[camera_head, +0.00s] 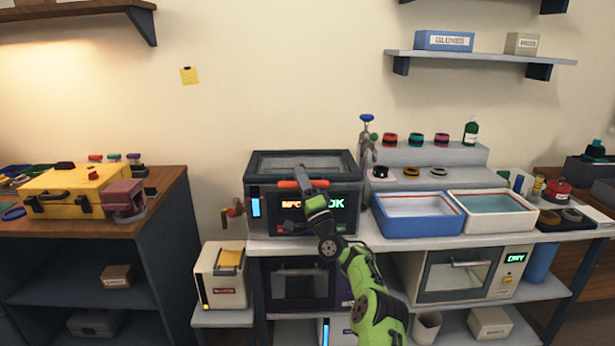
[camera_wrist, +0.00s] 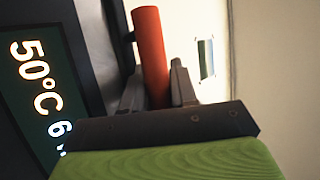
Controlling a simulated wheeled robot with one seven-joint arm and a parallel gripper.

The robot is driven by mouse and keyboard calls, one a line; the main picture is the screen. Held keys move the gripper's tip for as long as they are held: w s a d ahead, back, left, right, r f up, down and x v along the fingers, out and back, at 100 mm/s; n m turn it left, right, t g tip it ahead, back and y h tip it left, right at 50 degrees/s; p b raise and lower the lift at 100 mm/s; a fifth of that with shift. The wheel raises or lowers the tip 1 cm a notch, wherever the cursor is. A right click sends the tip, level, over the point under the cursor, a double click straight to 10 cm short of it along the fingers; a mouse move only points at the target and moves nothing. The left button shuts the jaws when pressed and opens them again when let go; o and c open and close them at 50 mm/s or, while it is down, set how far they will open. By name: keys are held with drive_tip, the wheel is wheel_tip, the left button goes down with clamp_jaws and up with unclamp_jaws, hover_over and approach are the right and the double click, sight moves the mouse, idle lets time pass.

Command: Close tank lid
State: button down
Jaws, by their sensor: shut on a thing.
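The tank (camera_head: 257,222) is a dark box on the bench with a lit front display, and the wrist view shows "50°C" on that display (camera_wrist: 40,90). Its lid (camera_head: 305,163) is a dark frame around a pale panel on top; I cannot tell whether it sits fully down. An orange bar handle (camera_head: 287,184) runs along the tank's upper front, and it stands upright in the wrist view (camera_wrist: 150,50). My gripper (camera_head: 304,184) is at the middle of this handle. In the wrist view my gripper (camera_wrist: 158,88) has its grey fingers on either side of the bar, shut on it.
A blue tray (camera_head: 418,226) and a white tray (camera_head: 490,226) stand right of the tank. A yellow case (camera_head: 75,190) lies on the left bench.

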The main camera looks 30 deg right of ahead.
drive_tip(key=shift+a+f+n, duration=0.15)
drive_tip(key=shift+f+n, duration=0.15)
drive_tip(key=shift+f, duration=0.6)
drive_tip(key=c, duration=1.3)
unclamp_jaws()
drive_tip(key=shift+o, duration=0.2)
drive_tip(key=shift+s+a+r, duration=0.1)
drive_tip(key=shift+s+r, duration=0.1)
drive_tip(key=shift+s, duration=0.05)
drive_tip(key=shift+f, duration=0.15)
drive_tip(key=shift+s+f, duration=0.2)
drive_tip(key=shift+f, duration=0.15)
drive_tip(key=r+v, duration=0.1)
drive_tip(key=v, duration=1.3)
drive_tip(key=shift+s, duration=0.5)
